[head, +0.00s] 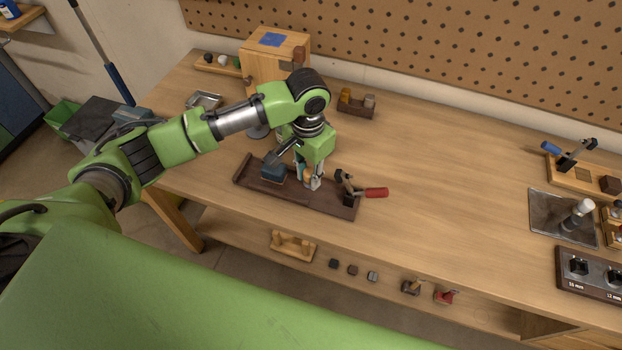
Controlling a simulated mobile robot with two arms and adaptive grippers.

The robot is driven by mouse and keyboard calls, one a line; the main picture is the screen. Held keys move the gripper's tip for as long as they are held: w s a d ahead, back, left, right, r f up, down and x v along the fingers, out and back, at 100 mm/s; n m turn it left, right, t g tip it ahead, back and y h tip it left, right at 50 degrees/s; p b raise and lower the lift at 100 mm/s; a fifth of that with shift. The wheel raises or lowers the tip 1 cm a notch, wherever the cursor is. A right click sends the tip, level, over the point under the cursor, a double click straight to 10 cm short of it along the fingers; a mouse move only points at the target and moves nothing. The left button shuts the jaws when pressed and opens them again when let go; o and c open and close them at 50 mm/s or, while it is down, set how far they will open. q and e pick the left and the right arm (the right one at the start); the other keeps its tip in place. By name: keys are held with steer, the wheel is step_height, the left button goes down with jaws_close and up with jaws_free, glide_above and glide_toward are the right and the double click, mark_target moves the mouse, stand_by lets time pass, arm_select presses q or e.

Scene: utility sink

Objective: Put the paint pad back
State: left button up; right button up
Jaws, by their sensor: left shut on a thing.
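My left gripper (312,184) points down over the dark brown tray (335,207) on the bench. Its fingers are shut on a small tan piece (308,174), which I take to be part of the paint pad; the fingers hide most of it. It is low, at the tray; I cannot tell whether it touches it. A blue block (272,173) sits at the tray's left part, with a dark grey slanted piece in front of or above it. I cannot tell whether the block belongs to what I hold. My right gripper is not in view.
Behind is a wooden box (288,62) with a blue square on top. A metal tray (204,101) lies left.

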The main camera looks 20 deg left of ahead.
arm_select(q)
steer(key=shift+w+d+f+p, duration=0.2)
steer(key=shift+w+f+p, duration=0.1)
steer(key=shift+f, duration=0.3)
step_height(320, 180, down, 2)
steer(key=shift+f+p, duration=0.1)
steer(key=shift+p, duration=0.45)
steer(key=shift+f, duration=0.3)
steer(key=shift+f, duration=0.15)
steer(key=o, duration=1)
